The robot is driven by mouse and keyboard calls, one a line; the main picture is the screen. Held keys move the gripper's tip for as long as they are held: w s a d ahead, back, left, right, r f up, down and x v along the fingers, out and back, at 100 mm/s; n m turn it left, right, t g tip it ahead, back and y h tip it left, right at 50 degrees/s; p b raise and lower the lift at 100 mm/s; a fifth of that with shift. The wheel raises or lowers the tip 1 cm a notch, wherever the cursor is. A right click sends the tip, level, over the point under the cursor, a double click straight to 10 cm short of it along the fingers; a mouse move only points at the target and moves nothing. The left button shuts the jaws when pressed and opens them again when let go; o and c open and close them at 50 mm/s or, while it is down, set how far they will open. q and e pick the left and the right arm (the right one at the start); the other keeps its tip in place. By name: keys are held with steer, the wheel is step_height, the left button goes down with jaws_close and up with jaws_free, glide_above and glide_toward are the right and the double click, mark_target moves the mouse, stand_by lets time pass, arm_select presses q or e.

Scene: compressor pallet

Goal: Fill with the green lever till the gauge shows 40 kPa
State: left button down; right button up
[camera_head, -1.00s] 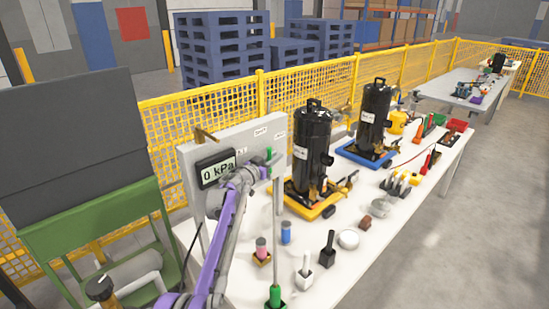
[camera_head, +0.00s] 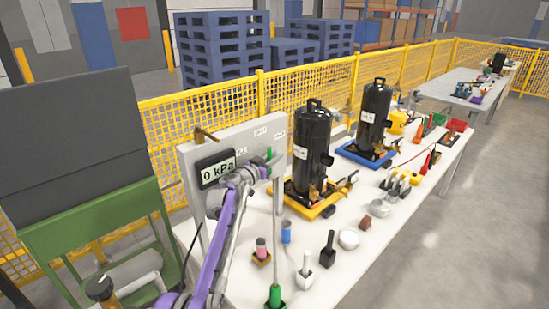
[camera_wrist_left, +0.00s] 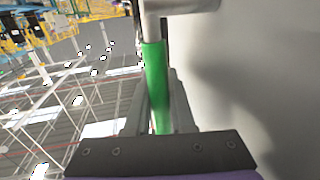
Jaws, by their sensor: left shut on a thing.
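The gauge (camera_head: 218,170) on the upright grey panel (camera_head: 196,150) reads 0 kPa in the head view. The green lever (camera_head: 269,154) is at the panel's right side. It fills the middle of the left wrist view (camera_wrist_left: 155,75), below a grey metal fitting (camera_wrist_left: 180,8). My left gripper (camera_wrist_left: 158,115) is shut on the green lever, with a finger on each side of it. In the head view my left gripper (camera_head: 262,168) is small at the panel and its fingertips are hard to make out. My right gripper is in neither view.
Two black compressors (camera_head: 311,150) (camera_head: 374,118) stand on yellow and blue trays on the white table. A yellow mesh fence (camera_head: 200,115) runs behind.

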arm_select(q)
steer(key=shift+s+a+r+t+h, duration=0.15)
steer(key=shift+s+a+t+h, duration=0.15)
steer(key=shift+t+h, duration=0.15)
steer(key=c, duration=1)
jaws_free()
steer(key=shift+c, duration=0.2)
steer(key=shift+b, duration=0.3)
